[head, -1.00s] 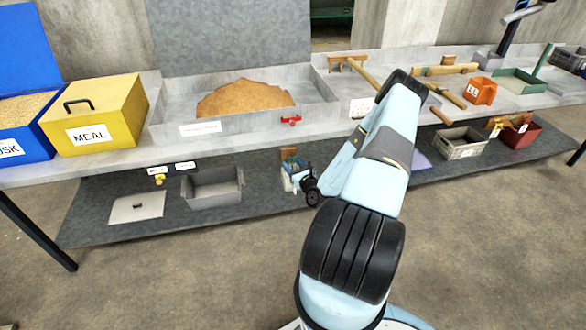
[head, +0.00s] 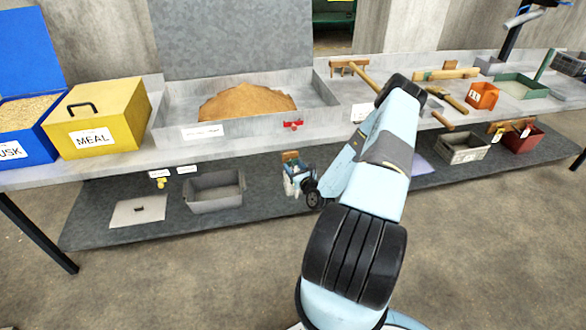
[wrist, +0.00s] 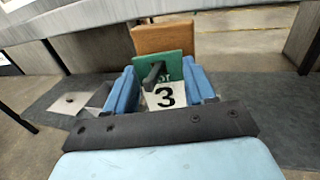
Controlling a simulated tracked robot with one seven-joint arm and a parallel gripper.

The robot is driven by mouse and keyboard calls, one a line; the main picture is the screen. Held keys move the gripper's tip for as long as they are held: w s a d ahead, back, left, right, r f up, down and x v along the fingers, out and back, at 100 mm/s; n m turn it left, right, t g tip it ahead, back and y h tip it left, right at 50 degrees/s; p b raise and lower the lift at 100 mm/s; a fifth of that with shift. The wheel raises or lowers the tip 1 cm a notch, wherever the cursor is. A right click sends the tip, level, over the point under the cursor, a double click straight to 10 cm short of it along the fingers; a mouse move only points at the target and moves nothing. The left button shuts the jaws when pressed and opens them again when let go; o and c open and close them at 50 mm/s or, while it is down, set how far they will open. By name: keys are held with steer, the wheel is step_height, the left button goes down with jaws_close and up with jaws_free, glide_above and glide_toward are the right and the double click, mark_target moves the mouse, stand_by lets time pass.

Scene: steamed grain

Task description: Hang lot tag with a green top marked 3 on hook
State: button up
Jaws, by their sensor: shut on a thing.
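The lot tag (wrist: 166,97) has a green top and a white lower part marked 3. It sits between the blue fingers of my gripper (wrist: 164,82), which are shut on it, and it looks upright. A dark bent piece, seemingly a hook (wrist: 152,73), shows against the green top; I cannot tell whether it passes through the tag. A brown wooden block (wrist: 165,38) stands just behind the tag. In the head view my gripper (head: 298,181) is under the bench's front edge, just below the wooden block (head: 290,156); the tag is too small to read there.
A grey bin (head: 213,192) and a flat grey plate (head: 138,210) lie on the lower shelf to the left. A pale crate (head: 463,148) and a red bin (head: 522,139) stand to the right. The bench's front edge overhangs my gripper.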

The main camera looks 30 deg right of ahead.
steer(key=o, duration=1.1)
steer(key=s, duration=1.3)
steer(key=shift+s+a, duration=0.15)
steer(key=shift+s, duration=0.25)
